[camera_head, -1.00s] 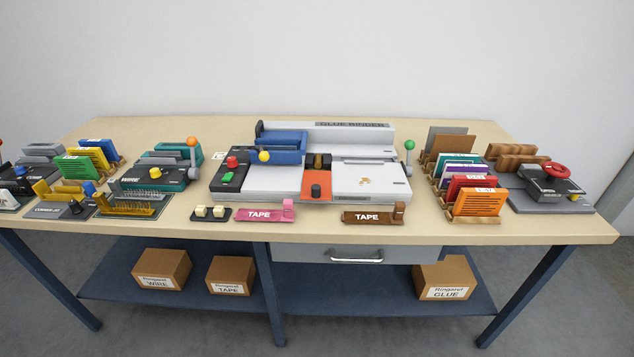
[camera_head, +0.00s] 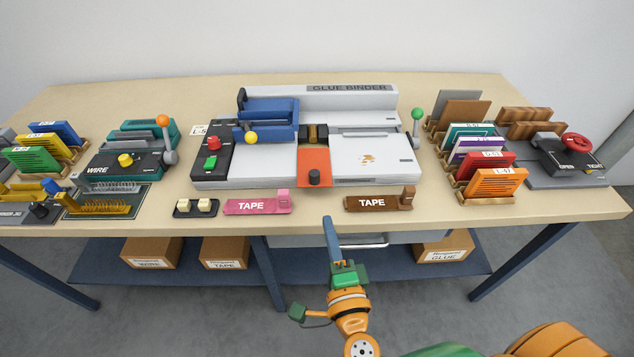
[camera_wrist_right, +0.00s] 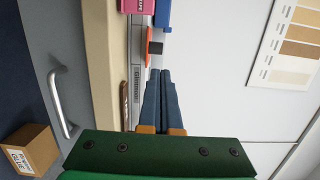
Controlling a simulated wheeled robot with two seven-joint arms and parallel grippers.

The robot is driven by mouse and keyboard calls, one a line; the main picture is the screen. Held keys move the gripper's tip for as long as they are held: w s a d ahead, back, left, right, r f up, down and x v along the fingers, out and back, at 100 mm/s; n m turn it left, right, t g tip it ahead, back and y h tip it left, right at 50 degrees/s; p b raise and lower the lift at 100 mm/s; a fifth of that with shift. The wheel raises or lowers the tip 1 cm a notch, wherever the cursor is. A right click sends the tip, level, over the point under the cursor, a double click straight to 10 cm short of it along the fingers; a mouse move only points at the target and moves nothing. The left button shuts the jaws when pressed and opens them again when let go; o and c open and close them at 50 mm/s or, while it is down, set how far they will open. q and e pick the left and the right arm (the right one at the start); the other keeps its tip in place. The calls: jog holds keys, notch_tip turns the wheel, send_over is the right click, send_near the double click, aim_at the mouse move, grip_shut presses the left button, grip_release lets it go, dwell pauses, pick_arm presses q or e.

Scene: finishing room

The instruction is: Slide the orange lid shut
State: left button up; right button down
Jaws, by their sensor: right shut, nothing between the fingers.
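My right gripper (camera_head: 327,220) is shut and empty, in front of the table's front edge and below the lid in the head view. In the right wrist view its two blue fingers (camera_wrist_right: 160,74) lie side by side, apart from the knob. My left gripper is not in view.
A pink tape dispenser (camera_head: 256,205) and a brown tape dispenser (camera_head: 378,202) lie along the front edge. A green-knobbed lever (camera_head: 416,116) stands at the binder's right. A drawer handle (camera_wrist_right: 60,103) is below the tabletop. Bare wood (camera_head: 318,206) lies between the dispensers.

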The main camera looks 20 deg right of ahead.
aim_at(316, 179)
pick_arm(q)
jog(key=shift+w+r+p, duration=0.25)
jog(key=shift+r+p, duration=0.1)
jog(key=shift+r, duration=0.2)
pick_arm(e)
jog(key=w, duration=0.3)
jog(key=w+d, duration=0.1)
jog(key=w, duration=0.6)
jog(key=shift+w+d+f, duration=0.1)
jog(key=shift+w+d, duration=0.05)
jog(key=shift+w, duration=0.15)
